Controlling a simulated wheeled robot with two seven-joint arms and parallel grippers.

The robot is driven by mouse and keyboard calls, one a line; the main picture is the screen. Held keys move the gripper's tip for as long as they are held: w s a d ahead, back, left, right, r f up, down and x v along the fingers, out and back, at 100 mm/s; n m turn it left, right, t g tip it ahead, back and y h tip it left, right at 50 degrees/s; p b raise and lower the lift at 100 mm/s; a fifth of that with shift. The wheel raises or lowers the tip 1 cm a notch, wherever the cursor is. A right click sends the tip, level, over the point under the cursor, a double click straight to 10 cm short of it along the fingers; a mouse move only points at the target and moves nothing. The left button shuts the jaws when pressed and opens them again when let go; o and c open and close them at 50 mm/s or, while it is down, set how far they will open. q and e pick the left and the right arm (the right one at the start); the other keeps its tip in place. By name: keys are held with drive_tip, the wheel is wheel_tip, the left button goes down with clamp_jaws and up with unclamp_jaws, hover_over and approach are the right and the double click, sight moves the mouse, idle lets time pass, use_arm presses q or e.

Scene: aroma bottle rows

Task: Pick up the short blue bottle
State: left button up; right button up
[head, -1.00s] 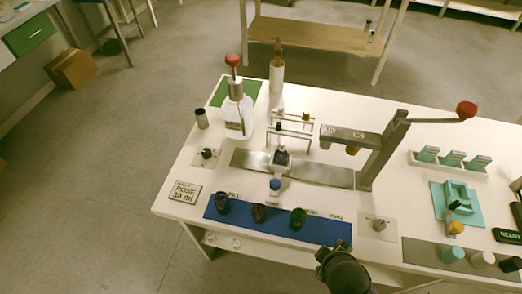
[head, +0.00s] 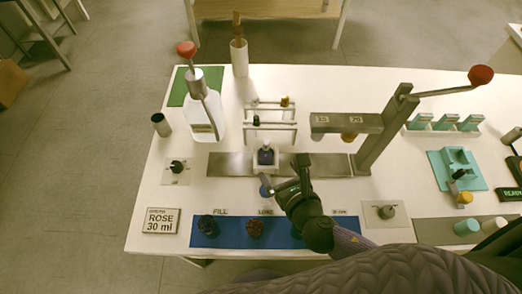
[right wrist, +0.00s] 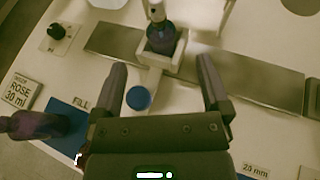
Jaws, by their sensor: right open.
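A small dark blue bottle (head: 265,156) stands in a white holder (head: 258,170) on the metal plate; in the right wrist view the bottle (right wrist: 161,40) shows beyond my fingers with a metal-coloured top. A round blue-topped piece (head: 265,191) is just in front of the holder; its blue disc (right wrist: 138,98) lies between my fingers in the wrist view, nearer the left one. I cannot tell whether it is a bottle or a cap. My right gripper (head: 284,173) is open and empty, above the table just in front of the holder. My left gripper is not in view.
A blue mat (head: 230,240) holds dark bottles, including a purple one (head: 208,226) and a brown one (head: 255,229); my right arm partly covers its right part. A press (head: 375,150) stands to the right. A white pump bottle (head: 203,118) and a small rack (head: 271,133) stand behind.

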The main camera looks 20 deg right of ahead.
sight(268, 155)
drive_tip(key=shift+w+f, duration=0.15)
drive_tip(key=shift+f, duration=0.3)
drive_tip(key=b+x, duration=0.3)
drive_tip(key=x, duration=0.5)
drive_tip(key=shift+w+f, duration=0.15)
drive_tip(key=shift+w, duration=0.4)
drive_tip(key=c, duration=1.2)
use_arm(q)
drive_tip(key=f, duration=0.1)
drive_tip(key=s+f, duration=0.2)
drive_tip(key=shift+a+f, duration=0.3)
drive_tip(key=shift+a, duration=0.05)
use_arm(e)
clamp_jaws()
